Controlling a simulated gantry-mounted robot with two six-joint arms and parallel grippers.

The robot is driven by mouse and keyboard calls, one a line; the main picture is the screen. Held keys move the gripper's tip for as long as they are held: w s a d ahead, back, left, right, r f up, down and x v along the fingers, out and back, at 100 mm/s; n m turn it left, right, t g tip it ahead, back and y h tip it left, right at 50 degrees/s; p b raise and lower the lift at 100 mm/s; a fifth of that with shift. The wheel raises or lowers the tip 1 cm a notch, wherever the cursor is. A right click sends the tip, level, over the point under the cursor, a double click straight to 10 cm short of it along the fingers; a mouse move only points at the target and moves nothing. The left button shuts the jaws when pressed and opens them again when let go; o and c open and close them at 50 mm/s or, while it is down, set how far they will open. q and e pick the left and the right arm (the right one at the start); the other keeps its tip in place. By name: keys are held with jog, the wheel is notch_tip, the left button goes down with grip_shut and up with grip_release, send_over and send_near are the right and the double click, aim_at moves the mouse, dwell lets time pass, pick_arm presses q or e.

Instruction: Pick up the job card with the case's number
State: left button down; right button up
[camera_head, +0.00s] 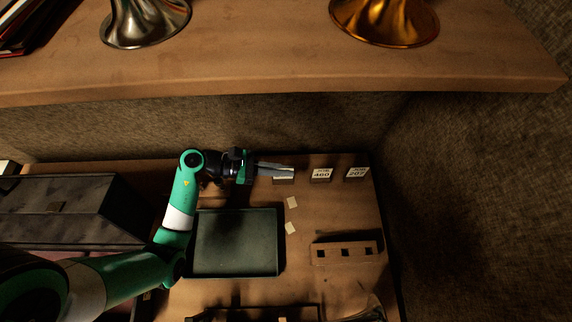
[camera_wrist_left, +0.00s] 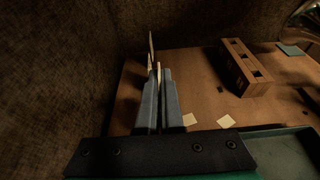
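Several job cards stand in a row near the bench's back edge. In the head view one card reads JOB 460 (camera_head: 321,174), and the rightmost reads JOB 207 (camera_head: 357,173). A third card (camera_head: 283,179) at the left of the row is mostly covered by my left gripper (camera_head: 292,170), so its number is hidden. In the left wrist view the left gripper's fingers (camera_wrist_left: 158,80) lie close together, with a thin pale edge between their tips. I cannot tell whether they grip it. A dark case (camera_head: 60,208) stands at the left; no number is readable on it. My right gripper is not in view.
A dark green tray (camera_head: 237,270) lies on the bench. Two small pale paper squares (camera_head: 292,202) lie right of it. A brown block with square holes (camera_head: 345,253) stands at the right. A shelf (camera_head: 280,80) with a silver and a brass bell (camera_head: 385,20) is beyond.

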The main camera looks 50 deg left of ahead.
pick_arm(q)
jog(key=s+d+r+p, duration=0.1)
jog(key=s+d+r, duration=0.5)
jog(key=s, duration=0.3)
jog(key=shift+s+r, duration=0.25)
